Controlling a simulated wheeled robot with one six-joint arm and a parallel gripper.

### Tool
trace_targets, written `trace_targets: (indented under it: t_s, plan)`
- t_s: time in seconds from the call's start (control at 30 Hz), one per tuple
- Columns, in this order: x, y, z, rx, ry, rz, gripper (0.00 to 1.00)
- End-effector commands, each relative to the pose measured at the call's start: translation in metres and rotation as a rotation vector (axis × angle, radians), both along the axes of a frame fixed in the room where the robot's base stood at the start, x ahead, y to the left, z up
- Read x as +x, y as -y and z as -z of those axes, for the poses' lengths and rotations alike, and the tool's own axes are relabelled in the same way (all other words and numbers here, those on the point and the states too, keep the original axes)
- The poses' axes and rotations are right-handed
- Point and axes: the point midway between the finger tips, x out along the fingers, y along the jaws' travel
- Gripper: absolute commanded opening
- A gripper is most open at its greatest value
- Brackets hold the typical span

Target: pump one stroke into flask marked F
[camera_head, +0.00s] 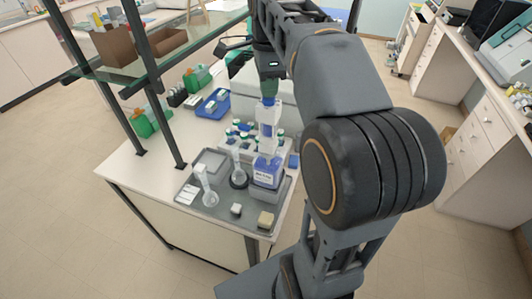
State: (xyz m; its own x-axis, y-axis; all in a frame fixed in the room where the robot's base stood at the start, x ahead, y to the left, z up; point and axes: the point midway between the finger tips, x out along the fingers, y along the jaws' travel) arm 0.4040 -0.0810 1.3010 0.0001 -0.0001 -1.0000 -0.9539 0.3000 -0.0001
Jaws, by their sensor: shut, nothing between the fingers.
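A pump bottle (266,172) with a blue label stands on the grey tray (222,214). Its clear dispenser column (267,125) rises to a teal top (270,90). A clear long-necked flask (238,172) stands to the bottle's left, its base at a dark ring. Another clear flask (208,192) stands farther left on the tray. I cannot read a letter F on either flask. My gripper (270,74) is shut and empty, at or just above the teal top; I cannot tell whether it touches. My arm covers the area right of the bottle.
Small blocks (265,219) lie at the tray's front. A rack of capped vials (240,134) is behind the bottle. A blue tray (213,104) and green boxes (145,122) stand farther back left. A shelf's dark posts (165,125) rise at the bench's left.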

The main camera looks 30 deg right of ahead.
Motion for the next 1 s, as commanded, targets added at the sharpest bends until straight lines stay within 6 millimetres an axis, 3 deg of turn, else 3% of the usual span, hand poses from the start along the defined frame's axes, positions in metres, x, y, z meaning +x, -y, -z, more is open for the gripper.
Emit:
trace_targets:
  t_s: [0.87, 1.0]
  plan:
    - [0.000, 0.000, 0.033, 0.001, -0.003, 0.000, 0.00]
    - [0.000, 0.000, 0.031, 0.001, -0.003, 0.000, 0.00]
